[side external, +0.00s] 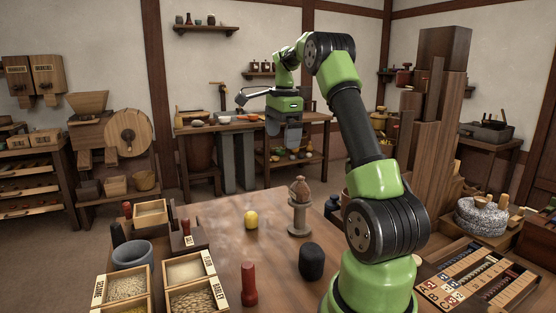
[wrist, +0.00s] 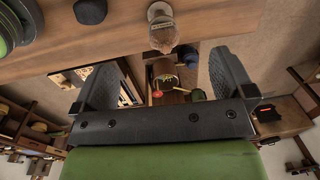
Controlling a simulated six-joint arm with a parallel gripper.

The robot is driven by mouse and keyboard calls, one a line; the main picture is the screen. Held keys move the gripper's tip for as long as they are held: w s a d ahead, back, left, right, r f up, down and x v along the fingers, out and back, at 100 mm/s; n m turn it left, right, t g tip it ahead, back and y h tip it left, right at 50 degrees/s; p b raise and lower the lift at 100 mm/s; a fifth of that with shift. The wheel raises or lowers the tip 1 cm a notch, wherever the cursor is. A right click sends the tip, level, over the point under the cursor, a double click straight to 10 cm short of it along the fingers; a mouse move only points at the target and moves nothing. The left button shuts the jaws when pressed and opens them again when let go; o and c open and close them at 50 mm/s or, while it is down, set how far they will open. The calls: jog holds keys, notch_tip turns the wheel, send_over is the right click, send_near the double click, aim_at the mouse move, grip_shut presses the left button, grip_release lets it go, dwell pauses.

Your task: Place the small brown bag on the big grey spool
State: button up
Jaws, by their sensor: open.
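The small brown bag (side external: 300,190), with a tied neck, sits upright on top of the big grey spool (side external: 299,218), which stands on the wooden table. In the wrist view the bag (wrist: 163,36) shows at the top, beyond the fingers, with part of the spool (wrist: 160,10) above it in the picture. My gripper (side external: 284,142) is open and empty, raised above and apart from the bag, with its fingers pointing down. In the wrist view its two dark fingers (wrist: 165,66) are spread wide with nothing between them.
A yellow object (side external: 251,220), a black lump (side external: 311,262) and a red peg (side external: 249,284) stand on the table. Grain boxes (side external: 195,297) and a grey bowl (side external: 132,254) fill its left side.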

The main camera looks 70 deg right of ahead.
jog(key=a+r+n+t, duration=0.1)
jog(key=a+r+n, duration=0.1)
jog(key=a+n, duration=0.35)
jog(key=w+a+r+n+t, duration=0.1)
jog(key=a+r+n, duration=0.2)
jog(key=a, duration=0.5)
jog(key=a+r+n+t, duration=0.2)
jog(key=a+n, duration=0.2)
jog(key=a, duration=0.3)
jog(key=s+a+f+n+t+y, duration=0.2)
jog(key=s+a+f+n, duration=0.1)
jog(key=s+a+n, duration=0.7)
jog(key=a, duration=0.2)
jog(key=shift+a+f+t, duration=0.3)
jog(key=shift+a+f, duration=0.05)
jog(key=shift+a, duration=0.05)
